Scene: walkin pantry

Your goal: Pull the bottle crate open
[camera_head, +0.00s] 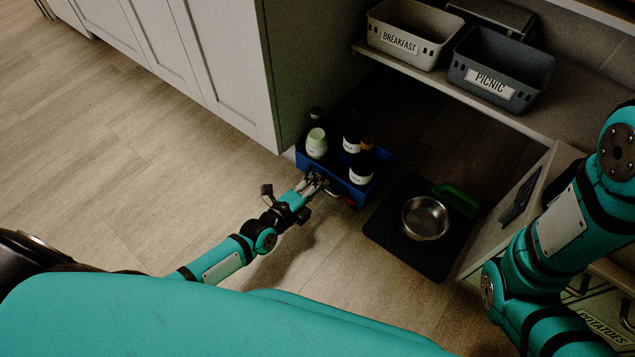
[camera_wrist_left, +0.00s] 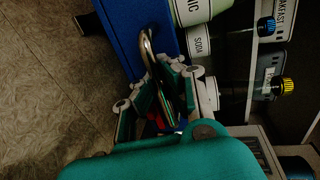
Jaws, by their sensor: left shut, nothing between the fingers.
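The blue bottle crate (camera_head: 342,179) stands on the floor under the low shelf, beside the white cabinet's end, with several bottles in it. In the left wrist view, its blue front (camera_wrist_left: 138,24) carries a curved metal handle (camera_wrist_left: 147,46). My left gripper (camera_head: 315,181) is at the crate's front, its fingers at the handle. In the left wrist view the gripper (camera_wrist_left: 167,78) is shut, with the handle bar running close along the fingers. I cannot tell whether the fingers are hooked behind it. My right gripper is out of view.
A dark mat (camera_head: 386,230) with a metal bowl (camera_head: 425,218) and a green object (camera_head: 457,199) lies right of the crate. BREAKFAST (camera_head: 399,39) and PICNIC (camera_head: 488,83) bins sit on the shelf above. White cabinets (camera_head: 222,62) stand behind left. The floor in front of the crate is clear.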

